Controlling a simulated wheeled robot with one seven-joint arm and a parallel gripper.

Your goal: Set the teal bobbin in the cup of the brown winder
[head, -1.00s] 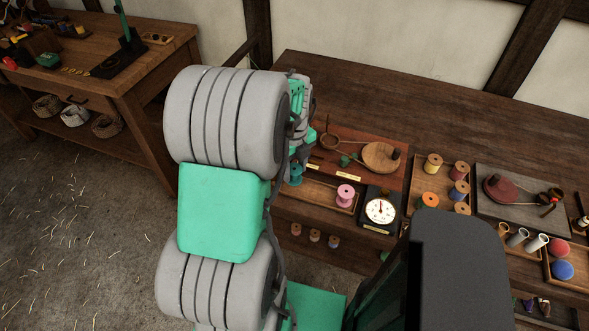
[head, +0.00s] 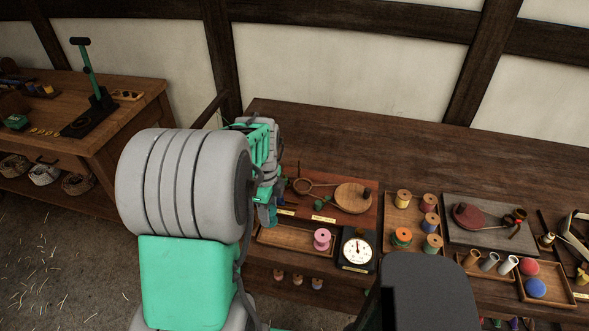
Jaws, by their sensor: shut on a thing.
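My gripper (head: 268,200) points down at the left end of a shallow wooden tray, partly hidden by my own arm. It is shut on the teal bobbin (head: 267,214), of which only a small part shows below the fingers. I cannot tell whether the bobbin touches the tray. The brown winder (head: 366,214) lies behind and to the right, a brown board with a round tan wheel (head: 350,199). A ring-shaped part (head: 303,186) at its left, near my gripper, appears to be its cup; it looks empty.
A pink bobbin (head: 322,239) stands in the tray (head: 290,239), beside a dial gauge (head: 358,248). Another winder with a maroon wheel (head: 467,215) sits on a grey board, past a tray of several bobbins (head: 403,199). The bench's back (head: 340,135) is clear.

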